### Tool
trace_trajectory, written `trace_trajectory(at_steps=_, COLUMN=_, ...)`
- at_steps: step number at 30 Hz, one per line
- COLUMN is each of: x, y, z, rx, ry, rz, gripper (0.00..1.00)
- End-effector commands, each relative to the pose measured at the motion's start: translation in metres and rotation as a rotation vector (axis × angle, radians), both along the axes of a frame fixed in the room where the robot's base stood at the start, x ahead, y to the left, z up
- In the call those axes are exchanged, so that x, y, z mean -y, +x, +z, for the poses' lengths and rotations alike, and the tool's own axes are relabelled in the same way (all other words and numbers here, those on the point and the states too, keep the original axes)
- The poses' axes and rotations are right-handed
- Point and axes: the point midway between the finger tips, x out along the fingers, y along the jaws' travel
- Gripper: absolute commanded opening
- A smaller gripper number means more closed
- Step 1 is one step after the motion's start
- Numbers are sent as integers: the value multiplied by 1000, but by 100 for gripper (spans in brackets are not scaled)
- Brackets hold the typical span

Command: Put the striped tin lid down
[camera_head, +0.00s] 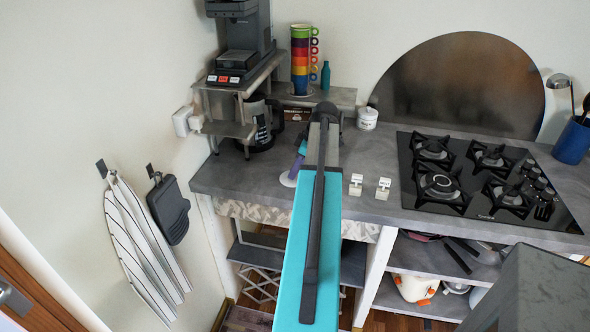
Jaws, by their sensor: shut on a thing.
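My teal and dark arm reaches forward over the grey counter (234,178). My gripper (297,166) shows as a small purple and dark part just left of the arm's far end, low over the counter. It is shut on a pale, flat, round thing, which I take to be the striped tin lid (287,181). Only the lid's left part shows, near the counter's front edge; its stripes cannot be made out. Whether it touches the counter is unclear. My arm hides the counter just to the right.
A gas hob (470,185) fills the right side. Two small white blocks (355,185) stand right of my arm. A white jar (367,118), a glass coffee pot (262,135) and stacked coloured mugs (301,60) are at the back. Bare counter lies left of the lid.

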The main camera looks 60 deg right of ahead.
Motion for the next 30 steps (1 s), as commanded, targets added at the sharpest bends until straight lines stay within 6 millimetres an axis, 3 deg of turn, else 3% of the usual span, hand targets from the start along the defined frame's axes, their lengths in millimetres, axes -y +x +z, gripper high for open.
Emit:
trace_trajectory(at_steps=5, x=0, y=0, z=-3, rx=0, ry=0, rz=0, gripper=0)
trace_trajectory(at_steps=6, x=0, y=0, z=-3, rx=0, ry=0, rz=0, gripper=20)
trace_trajectory(at_steps=9, x=0, y=0, z=-2, rx=0, ry=0, rz=0, gripper=33)
trace_trajectory(at_steps=23, x=1, y=-1, z=2, rx=0, ry=0, rz=-1, gripper=33)
trace_trajectory(at_steps=30, x=4, y=-8, z=18, rx=0, ry=-1, rz=-2, gripper=33)
